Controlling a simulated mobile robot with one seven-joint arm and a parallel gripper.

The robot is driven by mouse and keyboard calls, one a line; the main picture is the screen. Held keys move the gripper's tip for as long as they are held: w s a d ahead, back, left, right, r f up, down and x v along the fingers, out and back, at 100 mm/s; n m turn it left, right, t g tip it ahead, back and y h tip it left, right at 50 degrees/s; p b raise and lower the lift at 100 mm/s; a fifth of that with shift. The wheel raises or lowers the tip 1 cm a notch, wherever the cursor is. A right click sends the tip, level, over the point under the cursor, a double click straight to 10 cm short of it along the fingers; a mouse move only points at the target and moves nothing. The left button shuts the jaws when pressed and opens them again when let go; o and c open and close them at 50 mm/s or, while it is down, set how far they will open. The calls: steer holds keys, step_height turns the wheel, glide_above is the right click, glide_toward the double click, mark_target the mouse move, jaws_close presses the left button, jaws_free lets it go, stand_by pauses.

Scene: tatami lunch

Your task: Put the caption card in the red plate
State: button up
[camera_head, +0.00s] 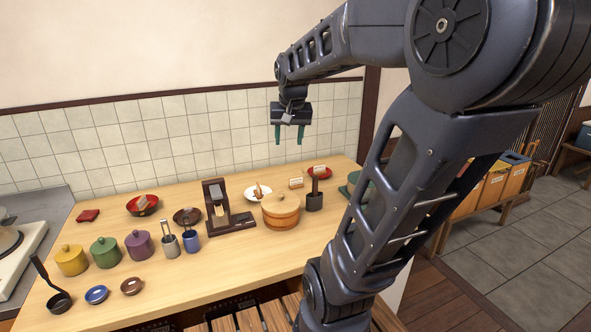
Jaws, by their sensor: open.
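A small cream card with brownish marks (296,183) stands on the wooden counter near its back edge; it looks like the caption card. The red plate (329,174) lies just right of and behind it, and a similar small cream piece (319,169) shows at the plate, partly behind a dark upright holder. I cannot tell whether that piece rests in the plate. My gripper (288,137) hangs above the back of the counter, over the area of the card, with its two teal fingers pointing down, apart and empty.
A dark holder (314,200) and a lidded wooden tub (281,214) stand in front of the card. A white plate (250,195) is to its left. A red bowl (133,208), lidded pots and a dark stand (238,224) fill the left.

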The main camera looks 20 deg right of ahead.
steer(key=s+a+f+n, duration=0.1)
steer(key=s+f, duration=0.1)
steer(key=s, duration=0.3)
steer(key=s+a+f+n, duration=0.1)
steer(key=s+f+n, duration=0.1)
steer(key=s, duration=0.4)
steer(key=shift+s+a+f+t+y, duration=0.2)
steer(key=shift+a+f+t+y, duration=0.1)
steer(key=shift+a+f+t, duration=0.1)
